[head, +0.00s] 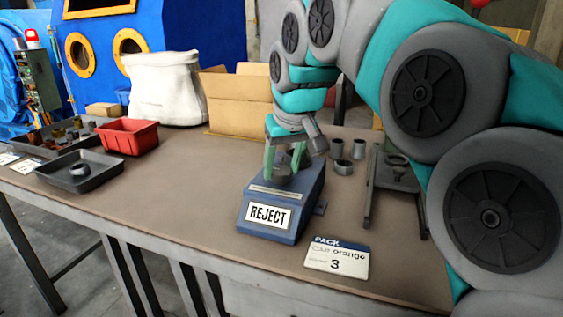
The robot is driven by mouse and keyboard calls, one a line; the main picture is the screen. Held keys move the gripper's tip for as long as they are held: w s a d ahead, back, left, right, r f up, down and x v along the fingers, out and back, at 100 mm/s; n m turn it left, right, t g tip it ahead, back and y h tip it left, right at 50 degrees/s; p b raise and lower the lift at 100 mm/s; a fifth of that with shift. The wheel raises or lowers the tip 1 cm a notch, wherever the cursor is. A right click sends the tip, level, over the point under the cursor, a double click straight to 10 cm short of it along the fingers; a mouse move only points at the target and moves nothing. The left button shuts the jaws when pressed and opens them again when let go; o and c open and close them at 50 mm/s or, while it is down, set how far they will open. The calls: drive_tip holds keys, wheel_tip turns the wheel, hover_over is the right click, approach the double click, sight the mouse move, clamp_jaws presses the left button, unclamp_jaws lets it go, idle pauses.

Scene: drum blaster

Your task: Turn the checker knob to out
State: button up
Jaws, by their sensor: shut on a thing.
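The checker is a blue box (291,208) on the brown table, with a white plate on its sloped front reading REJECT. A grey round knob (283,172) sits on its top, partly hidden by my fingers. My gripper (285,162) points down over the box, its green fingers on either side of the knob and shut on it. The knob's pointer and any "out" mark are too small or hidden to read.
Several grey cups (358,149) and a metal stand (371,190) are to the right. A red bin (128,136), dark tray (80,170) and cardboard box (235,101) stand left and behind.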

drive_tip(key=n, duration=0.2)
drive_tip(key=n+y, duration=0.1)
drive_tip(key=n, duration=0.1)
drive_tip(key=shift+d+n+g+y+p, duration=0.1)
drive_tip(key=shift+n+g+y+p, duration=0.2)
drive_tip(key=shift+g+p, duration=0.1)
drive_tip(key=n+g, duration=0.1)
drive_tip(key=n, duration=0.1)
drive_tip(key=shift+w+n+y, duration=0.15)
drive_tip(key=shift+n+y, duration=0.15)
drive_tip(key=shift+y, duration=0.1)
drive_tip(key=n+g, duration=0.1)
drive_tip(key=n, duration=0.4)
drive_tip(key=shift+w+d+g+y, duration=0.1)
drive_tip(key=shift+w+g+y, duration=0.05)
drive_tip(key=shift+g+y, duration=0.2)
drive_tip(key=shift+n+g, duration=0.35)
drive_tip(key=shift+n, duration=0.55)
drive_tip(key=o, duration=1.4)
drive_tip(key=shift+c, duration=0.2)
drive_tip(key=shift+r, duration=0.1)
